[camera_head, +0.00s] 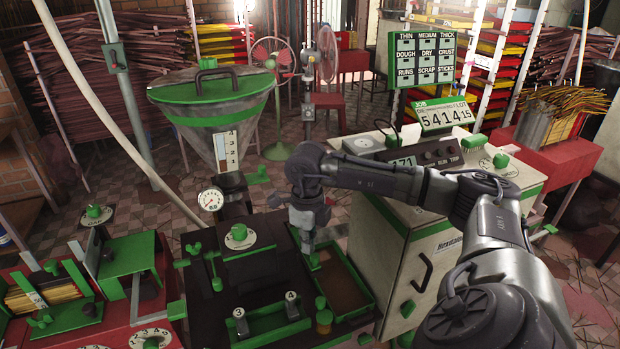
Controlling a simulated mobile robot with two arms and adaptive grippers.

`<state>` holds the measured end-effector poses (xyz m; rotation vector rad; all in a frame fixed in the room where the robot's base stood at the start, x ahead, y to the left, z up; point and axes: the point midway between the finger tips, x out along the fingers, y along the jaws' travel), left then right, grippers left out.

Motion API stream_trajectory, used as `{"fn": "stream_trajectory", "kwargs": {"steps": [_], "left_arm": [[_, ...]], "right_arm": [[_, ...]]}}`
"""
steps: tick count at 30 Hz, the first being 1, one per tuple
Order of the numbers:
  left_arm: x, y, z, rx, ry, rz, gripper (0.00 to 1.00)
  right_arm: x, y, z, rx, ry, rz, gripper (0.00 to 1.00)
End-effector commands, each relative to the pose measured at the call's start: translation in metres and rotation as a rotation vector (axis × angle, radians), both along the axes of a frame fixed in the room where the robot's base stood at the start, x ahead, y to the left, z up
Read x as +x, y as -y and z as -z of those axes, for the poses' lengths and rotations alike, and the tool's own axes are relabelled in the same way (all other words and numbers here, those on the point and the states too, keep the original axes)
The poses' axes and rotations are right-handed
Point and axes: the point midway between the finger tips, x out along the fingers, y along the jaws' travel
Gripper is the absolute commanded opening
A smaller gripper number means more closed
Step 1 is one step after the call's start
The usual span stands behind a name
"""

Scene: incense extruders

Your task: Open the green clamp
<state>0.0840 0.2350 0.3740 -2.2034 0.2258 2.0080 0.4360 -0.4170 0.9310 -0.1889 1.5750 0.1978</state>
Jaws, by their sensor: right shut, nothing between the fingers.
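My right arm reaches in from the right. Its gripper (307,249) points down over the right part of the dark extruder machine (195,300), shut and empty. A small green knob (314,261) is just beside the fingertips; I cannot tell whether they touch. Green wing-shaped handles (213,272) stand at the machine's left side, apart from the gripper. Which of these green parts is the clamp is not clear. My left gripper is not in view.
A green-rimmed tray (368,304) lies right of the gripper. A hopper with a green lid (212,84) rises behind the machine, with a gauge (211,199) below. A cream control cabinet (400,262) stands at right. A red-based station (108,322) is at left.

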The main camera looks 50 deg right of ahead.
Motion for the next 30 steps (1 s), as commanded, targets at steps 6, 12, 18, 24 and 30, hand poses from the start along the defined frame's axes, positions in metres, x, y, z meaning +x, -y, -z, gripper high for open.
{"fn": "stream_trajectory", "kwargs": {"steps": [6, 12, 18, 24, 30], "left_arm": [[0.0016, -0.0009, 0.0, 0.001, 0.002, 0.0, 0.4], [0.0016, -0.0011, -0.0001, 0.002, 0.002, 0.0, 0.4], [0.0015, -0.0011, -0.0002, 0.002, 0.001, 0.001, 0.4], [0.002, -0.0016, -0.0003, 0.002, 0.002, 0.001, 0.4], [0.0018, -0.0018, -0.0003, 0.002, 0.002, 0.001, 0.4]], "right_arm": [[0.0048, 0.0049, -0.0028, -0.009, 0.02, 0.011, 0.08], [0.0068, 0.0059, -0.0047, -0.01, 0.028, 0.013, 0.41], [0.0065, 0.0048, -0.005, -0.008, 0.027, 0.011, 0.6], [0.005, 0.0045, -0.0039, -0.007, 0.02, 0.01, 0.6], [0.0042, 0.0043, -0.0033, -0.007, 0.017, 0.01, 0.6]]}}
